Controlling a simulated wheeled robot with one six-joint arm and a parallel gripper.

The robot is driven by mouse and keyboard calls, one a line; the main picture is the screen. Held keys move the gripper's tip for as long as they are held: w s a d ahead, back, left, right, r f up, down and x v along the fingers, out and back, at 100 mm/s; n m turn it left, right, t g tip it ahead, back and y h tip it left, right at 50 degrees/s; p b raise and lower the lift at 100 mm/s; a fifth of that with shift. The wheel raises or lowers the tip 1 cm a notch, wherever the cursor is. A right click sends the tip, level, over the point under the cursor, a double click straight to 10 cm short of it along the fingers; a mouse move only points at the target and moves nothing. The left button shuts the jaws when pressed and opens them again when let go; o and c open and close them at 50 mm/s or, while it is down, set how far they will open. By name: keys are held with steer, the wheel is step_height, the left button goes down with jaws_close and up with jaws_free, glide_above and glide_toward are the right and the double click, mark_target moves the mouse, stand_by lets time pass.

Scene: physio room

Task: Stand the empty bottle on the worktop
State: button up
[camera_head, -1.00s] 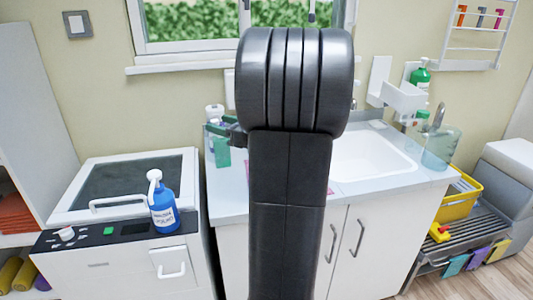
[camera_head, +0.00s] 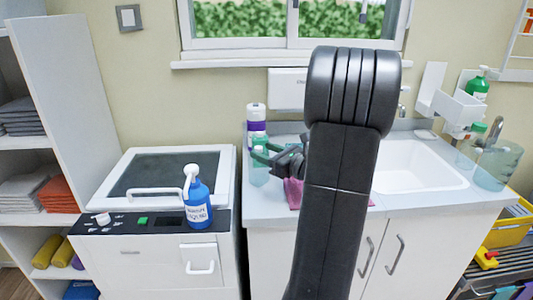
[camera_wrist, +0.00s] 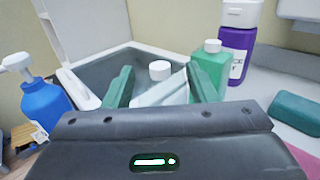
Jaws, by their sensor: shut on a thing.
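My gripper (camera_wrist: 160,86) is shut on a pale, see-through bottle (camera_wrist: 164,93) with a white cap, seen between its two green fingers in the wrist view. In the head view my gripper (camera_head: 268,155) is over the left end of the worktop (camera_head: 262,207), partly hidden by my arm. A green bottle with a white cap (camera_wrist: 209,66) stands just beyond the right finger in the wrist view. In the head view, the green shape below the fingers may be either bottle. The held bottle's base is hidden, so I cannot tell whether it touches the worktop.
A purple bottle with a white top (camera_head: 256,125) stands near the wall. A pink cloth (camera_head: 293,193) lies right of the gripper. The sink (camera_head: 415,170) and a clear jug (camera_head: 497,165) are further right. A blue pump bottle (camera_head: 198,205) stands on the left unit.

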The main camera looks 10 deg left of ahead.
steer(key=shift+f, duration=0.1)
steer(key=o, duration=1.2)
steer(key=shift+r, duration=0.2)
steer(key=v, duration=1.2)
steer(key=shift+s, duration=0.1)
